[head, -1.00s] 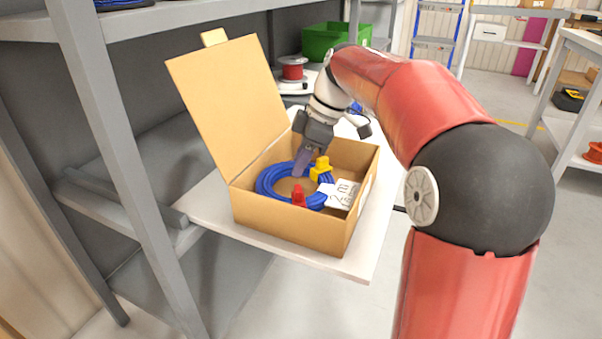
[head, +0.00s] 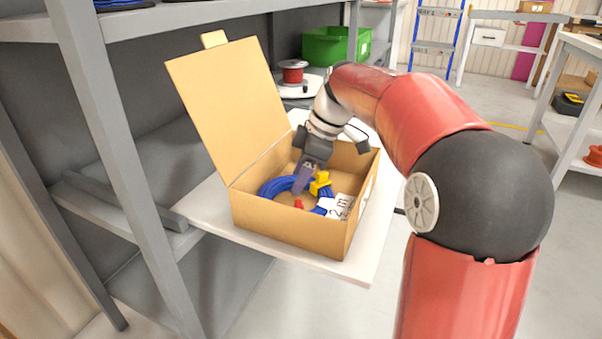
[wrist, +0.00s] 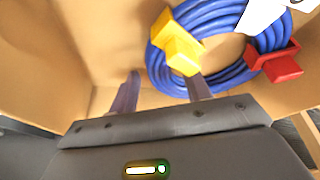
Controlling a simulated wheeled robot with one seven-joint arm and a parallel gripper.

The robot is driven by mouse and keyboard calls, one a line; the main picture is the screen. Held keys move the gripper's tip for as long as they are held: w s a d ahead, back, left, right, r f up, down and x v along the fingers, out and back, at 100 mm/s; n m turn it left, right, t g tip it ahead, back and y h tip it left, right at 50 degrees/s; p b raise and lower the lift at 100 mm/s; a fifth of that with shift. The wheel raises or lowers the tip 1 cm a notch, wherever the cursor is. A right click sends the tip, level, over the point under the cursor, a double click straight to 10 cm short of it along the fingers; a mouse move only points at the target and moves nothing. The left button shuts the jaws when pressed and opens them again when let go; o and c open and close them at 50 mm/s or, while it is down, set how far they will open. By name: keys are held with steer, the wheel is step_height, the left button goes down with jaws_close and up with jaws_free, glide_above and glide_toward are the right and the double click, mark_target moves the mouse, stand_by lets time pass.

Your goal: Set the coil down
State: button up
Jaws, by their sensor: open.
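The coil (head: 274,188) is a loop of blue cable with a yellow connector (head: 320,184), a red connector (head: 299,204) and a white tag (head: 340,207) marked "2 m". It lies inside an open cardboard box (head: 285,228). My gripper (head: 303,186) reaches down into the box at the coil's far side. In the wrist view my gripper (wrist: 162,92) is open, its fingers apart. One fingertip is by the coil (wrist: 222,77) near the yellow connector (wrist: 177,46); the other is over bare cardboard. The red connector (wrist: 277,62) is at the right. Contact with the cable is unclear.
The box stands on a white board (head: 205,213) beside a grey shelf upright (head: 115,150). Its lid (head: 228,108) stands open at the left. A red reel (head: 292,73) and a green bin (head: 335,45) are behind. Floor is clear at the lower middle.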

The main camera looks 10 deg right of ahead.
steer(key=p+v, duration=0.2)
steer(key=v, duration=1)
steer(key=shift+p, duration=0.4)
